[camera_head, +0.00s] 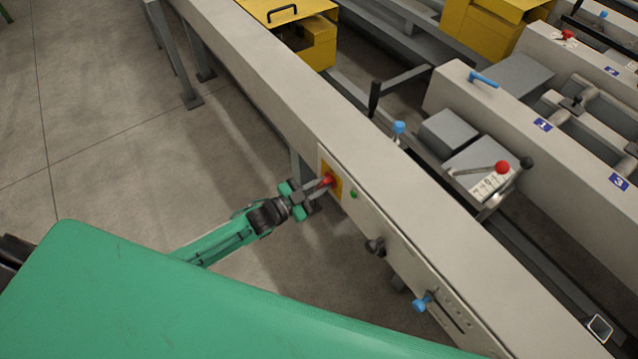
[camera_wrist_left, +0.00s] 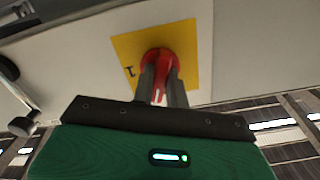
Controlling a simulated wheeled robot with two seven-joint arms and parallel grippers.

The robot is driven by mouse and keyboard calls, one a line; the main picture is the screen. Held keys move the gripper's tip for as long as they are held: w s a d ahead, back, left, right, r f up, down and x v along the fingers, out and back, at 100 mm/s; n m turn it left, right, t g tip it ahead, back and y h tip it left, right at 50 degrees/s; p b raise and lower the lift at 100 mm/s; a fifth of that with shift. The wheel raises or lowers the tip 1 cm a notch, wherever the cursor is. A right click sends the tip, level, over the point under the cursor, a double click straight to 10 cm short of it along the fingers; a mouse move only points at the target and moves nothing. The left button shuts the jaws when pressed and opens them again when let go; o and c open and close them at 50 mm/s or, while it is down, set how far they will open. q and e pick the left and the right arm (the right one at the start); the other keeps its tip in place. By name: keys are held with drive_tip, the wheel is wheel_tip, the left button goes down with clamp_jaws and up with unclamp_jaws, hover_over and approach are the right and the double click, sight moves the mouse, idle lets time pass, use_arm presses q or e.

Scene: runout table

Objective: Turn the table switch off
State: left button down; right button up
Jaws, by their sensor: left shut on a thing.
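The table switch is a red rotary knob (camera_head: 328,181) on a yellow plate (camera_head: 336,189), set in the side panel of the long grey table. My left gripper (camera_head: 322,186) reaches it from the left, its fingers at the knob. In the left wrist view the two grey fingers are shut on the red knob (camera_wrist_left: 159,62), with part of its handle showing between them. The yellow plate (camera_wrist_left: 190,45) behind it carries a black mark like an "I" at its left. The fingers hide part of the knob. My right gripper is not in view.
A green button (camera_head: 354,194), a dark knob (camera_head: 375,246) and a blue handle (camera_head: 422,302) sit along the same panel. The grey table (camera_head: 300,110) runs diagonally across. Bare concrete floor (camera_head: 110,130) lies to the left.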

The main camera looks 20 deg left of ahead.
use_arm(q)
drive_tip(key=shift+n+p, duration=0.3)
drive_tip(key=shift+n, duration=1.9)
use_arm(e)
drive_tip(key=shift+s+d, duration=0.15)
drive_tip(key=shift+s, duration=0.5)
use_arm(q)
drive_tip(key=shift+f, duration=0.1)
drive_tip(key=c, duration=1.4)
unclamp_jaws()
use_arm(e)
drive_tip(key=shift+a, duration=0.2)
use_arm(q)
drive_tip(key=b+v, duration=0.1)
drive_tip(key=v, duration=1.3)
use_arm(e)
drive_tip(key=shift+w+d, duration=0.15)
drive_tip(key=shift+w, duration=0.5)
